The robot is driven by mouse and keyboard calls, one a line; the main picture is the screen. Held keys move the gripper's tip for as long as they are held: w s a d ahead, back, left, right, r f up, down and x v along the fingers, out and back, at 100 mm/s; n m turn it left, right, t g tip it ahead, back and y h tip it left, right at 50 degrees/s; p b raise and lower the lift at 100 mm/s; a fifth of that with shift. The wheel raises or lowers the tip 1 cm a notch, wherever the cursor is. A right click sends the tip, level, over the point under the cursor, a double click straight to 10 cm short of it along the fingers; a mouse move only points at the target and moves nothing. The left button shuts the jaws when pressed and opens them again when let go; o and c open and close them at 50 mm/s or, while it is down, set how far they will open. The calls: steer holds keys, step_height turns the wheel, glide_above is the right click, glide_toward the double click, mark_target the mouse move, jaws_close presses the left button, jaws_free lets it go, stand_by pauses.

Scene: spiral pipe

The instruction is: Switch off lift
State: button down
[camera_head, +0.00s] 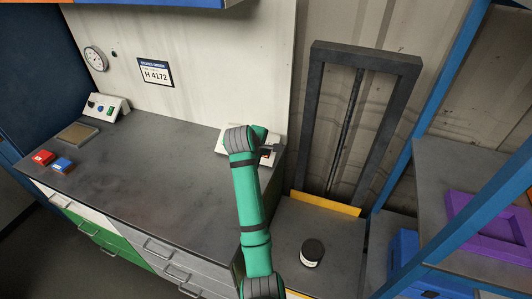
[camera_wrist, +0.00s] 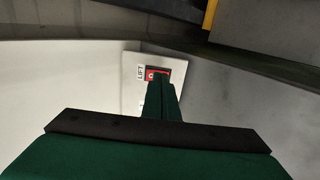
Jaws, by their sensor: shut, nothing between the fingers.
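The lift's switch box (camera_wrist: 134,78) is white, with the word LIFT on it and a red switch (camera_wrist: 151,72) partly showing in the wrist view. In the head view the box (camera_head: 221,141) stands at the counter's right back end, mostly behind my green arm. My gripper (camera_wrist: 161,82) is shut and empty, with its tips in front of the red switch and covering part of it. I cannot tell whether they touch it. The lift (camera_head: 316,123) is a dark upright frame right of the counter, with a yellow-edged platform (camera_head: 325,203) low down.
Another control box (camera_head: 106,107) and red (camera_head: 43,157) and blue (camera_head: 62,165) blocks are on the counter's left. A blue-framed shelf with a purple tray (camera_head: 470,216) stands at right. The counter's middle is clear.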

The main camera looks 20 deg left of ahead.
steer(key=w+r+v, duration=0.1)
steer(key=v, duration=1)
steer(key=shift+a+r, duration=0.25)
steer(key=shift+s+a, duration=0.1)
steer(key=shift+a, duration=0.05)
steer(key=x, duration=1.2)
steer(key=shift+f, duration=0.3)
steer(key=shift+w+f, duration=0.45)
steer(key=shift+w, duration=0.15)
steer(key=shift+w, duration=0.1)
